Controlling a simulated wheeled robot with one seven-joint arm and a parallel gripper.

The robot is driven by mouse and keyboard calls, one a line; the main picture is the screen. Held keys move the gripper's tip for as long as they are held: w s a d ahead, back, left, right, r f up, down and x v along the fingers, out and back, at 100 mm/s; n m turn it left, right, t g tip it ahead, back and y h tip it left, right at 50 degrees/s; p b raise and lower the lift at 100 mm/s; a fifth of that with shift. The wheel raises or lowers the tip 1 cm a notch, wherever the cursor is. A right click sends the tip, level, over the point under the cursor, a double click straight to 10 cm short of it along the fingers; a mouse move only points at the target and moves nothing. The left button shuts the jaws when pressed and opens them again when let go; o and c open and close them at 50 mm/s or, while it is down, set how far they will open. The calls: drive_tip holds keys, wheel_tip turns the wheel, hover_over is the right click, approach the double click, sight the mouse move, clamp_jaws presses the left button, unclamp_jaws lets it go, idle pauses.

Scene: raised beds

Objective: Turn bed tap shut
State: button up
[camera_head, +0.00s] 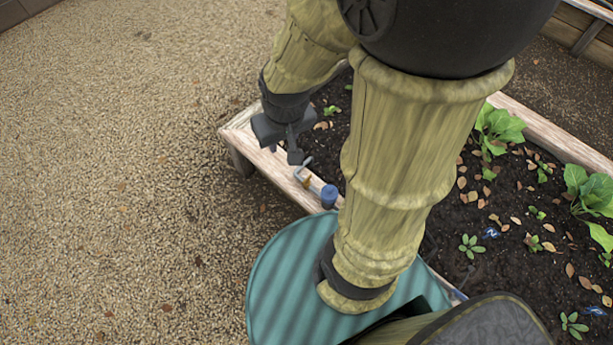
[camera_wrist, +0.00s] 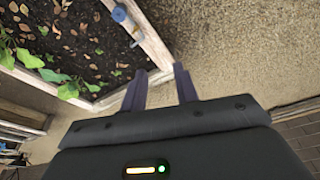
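The bed tap (camera_head: 305,178) is a small metal fitting with a brassy part, on the wooden rim of the raised bed. A blue cylindrical piece (camera_head: 329,195) stands beside it on the same rim. In the wrist view this blue piece (camera_wrist: 121,14) shows at the top, with a thin metal part below it. My gripper (camera_head: 294,152) is above the rim near the bed's corner, close to the tap and apart from it. In the wrist view my gripper (camera_wrist: 159,73) has its two fingers spread, with nothing between them. The tap's handle position is too small to tell.
The raised bed's wooden rim (camera_head: 273,168) encloses dark soil with leafy plants (camera_head: 499,128) and dry leaves. A teal ribbed round object (camera_head: 283,275) stands at the bed's near side, partly hidden by my arm. Open gravel (camera_head: 120,180) lies to the left.

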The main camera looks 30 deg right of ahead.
drive_tip(key=w+d+f+n+b, duration=0.2)
drive_tip(key=w+f+n+b, duration=0.2)
drive_tip(key=f+b, duration=0.3)
drive_tip(key=w+d+f+n+g+b, duration=0.1)
drive_tip(key=w+d+f+n+b, duration=0.2)
drive_tip(key=f+b, duration=0.35)
drive_tip(key=w+d+f+n+b, duration=0.1)
drive_tip(key=w+f+n+b, duration=0.4)
drive_tip(key=f, duration=0.3)
drive_tip(key=n+g+b, duration=0.2)
drive_tip(key=n+b, duration=0.8)
drive_tip(key=b, duration=0.7)
hover_over(307, 178)
wheel_tip(307, 178, down, 19)
drive_tip(key=shift+f, duration=0.15)
wheel_tip(307, 178, down, 17)
drive_tip(key=b, duration=0.7)
drive_tip(key=shift+f, duration=0.1)
drive_tip(key=shift+c, duration=0.2)
clamp_jaws()
